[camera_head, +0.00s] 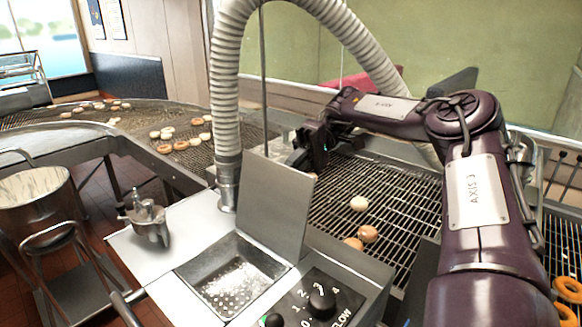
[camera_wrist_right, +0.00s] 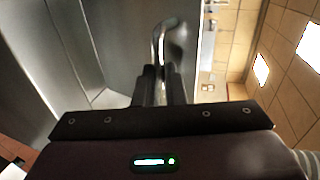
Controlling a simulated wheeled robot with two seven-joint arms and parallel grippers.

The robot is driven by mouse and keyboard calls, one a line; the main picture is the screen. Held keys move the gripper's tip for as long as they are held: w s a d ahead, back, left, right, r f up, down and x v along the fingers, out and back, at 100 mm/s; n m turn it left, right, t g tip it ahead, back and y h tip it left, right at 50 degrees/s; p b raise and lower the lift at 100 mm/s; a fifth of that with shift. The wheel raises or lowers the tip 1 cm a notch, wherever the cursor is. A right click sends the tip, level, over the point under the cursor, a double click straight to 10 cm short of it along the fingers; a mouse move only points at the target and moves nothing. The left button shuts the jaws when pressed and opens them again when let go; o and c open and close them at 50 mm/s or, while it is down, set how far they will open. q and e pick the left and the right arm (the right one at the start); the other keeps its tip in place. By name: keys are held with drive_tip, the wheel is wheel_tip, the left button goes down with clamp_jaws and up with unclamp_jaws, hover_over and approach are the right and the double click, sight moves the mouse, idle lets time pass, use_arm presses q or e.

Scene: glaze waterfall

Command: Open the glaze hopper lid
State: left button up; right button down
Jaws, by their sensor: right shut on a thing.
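The glaze hopper lid (camera_head: 275,190) is a flat grey metal plate. It stands raised and tilted up along the right side of the hopper. The hopper (camera_head: 226,262) is uncovered, and its perforated metal basin shows. My right gripper (camera_head: 298,162) is at the lid's upper right edge, and its fingertips are partly hidden there. In the right wrist view, my right gripper (camera_wrist_right: 163,85) is shut on a curved metal handle (camera_wrist_right: 164,42) beside a grey metal panel. My left gripper is not in view.
A black control knob (camera_head: 322,301) is on the panel right of the hopper. A metal fitting (camera_head: 148,220) stands left of the hopper. A wire conveyor (camera_head: 385,200) carrying donuts runs behind my right arm.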

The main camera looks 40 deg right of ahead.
drive_tip(key=shift+s+f, duration=0.1)
drive_tip(key=shift+f, duration=0.65)
drive_tip(key=c, duration=1.5)
unclamp_jaws()
drive_tip(key=shift+w, duration=0.2)
drive_tip(key=shift+r, duration=0.15)
drive_tip(key=shift+w+d+r, duration=0.1)
